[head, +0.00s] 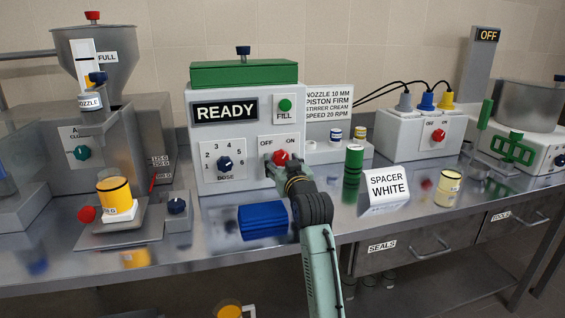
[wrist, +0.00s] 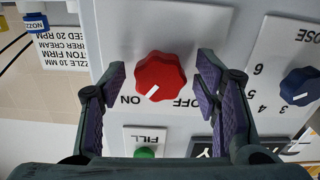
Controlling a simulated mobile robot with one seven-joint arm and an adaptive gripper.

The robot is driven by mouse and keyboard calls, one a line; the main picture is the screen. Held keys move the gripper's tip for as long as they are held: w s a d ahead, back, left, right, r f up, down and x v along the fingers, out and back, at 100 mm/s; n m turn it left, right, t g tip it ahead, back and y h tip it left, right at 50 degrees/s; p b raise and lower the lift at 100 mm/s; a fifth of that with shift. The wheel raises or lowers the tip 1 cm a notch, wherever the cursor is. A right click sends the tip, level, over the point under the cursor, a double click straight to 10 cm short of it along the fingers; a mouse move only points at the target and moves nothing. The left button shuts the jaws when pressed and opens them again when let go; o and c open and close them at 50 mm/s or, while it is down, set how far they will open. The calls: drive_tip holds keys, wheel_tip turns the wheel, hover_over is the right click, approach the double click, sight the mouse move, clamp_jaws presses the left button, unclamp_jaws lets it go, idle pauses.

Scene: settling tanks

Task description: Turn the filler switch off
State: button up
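The filler switch is a red scalloped knob (head: 280,157) on the front of the white filler machine (head: 236,185), below the OFF and ON labels. In the wrist view, which is upside down, the red knob (wrist: 160,78) has a white mark pointing towards ON. My gripper (head: 278,163) is in front of the knob. In the wrist view my gripper (wrist: 160,72) is open, with a purple-padded finger on each side of the knob and a visible gap to both. Neither finger appears to touch it.
The blue DOSE knob (head: 224,163) is left of the switch, and the green FILL button (head: 285,105) is above it. A blue block (head: 262,220), a green cylinder (head: 352,174) and a SPACER WHITE sign (head: 387,187) stand on the steel bench near my arm.

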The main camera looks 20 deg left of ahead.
drive_tip(key=c, duration=1.1)
drive_tip(key=shift+o, duration=0.2)
drive_tip(key=n+b, duration=0.2)
drive_tip(key=n, duration=0.1)
drive_tip(key=shift+d+f, duration=0.1)
drive_tip(key=shift+f, duration=0.05)
drive_tip(key=n+b, duration=0.2)
drive_tip(key=n, duration=0.1)
drive_tip(key=shift+n, duration=0.4)
drive_tip(key=n+b, duration=0.1)
drive_tip(key=n, duration=0.2)
drive_tip(key=shift+n, duration=0.3)
drive_tip(key=shift+w+r+n+b, duration=0.15)
drive_tip(key=shift+n+b, duration=0.25)
drive_tip(key=shift+n, duration=0.4)
drive_tip(key=shift+s+r+n+b, duration=0.1)
drive_tip(key=shift+n+b, duration=0.25)
drive_tip(key=shift+n, duration=0.75)
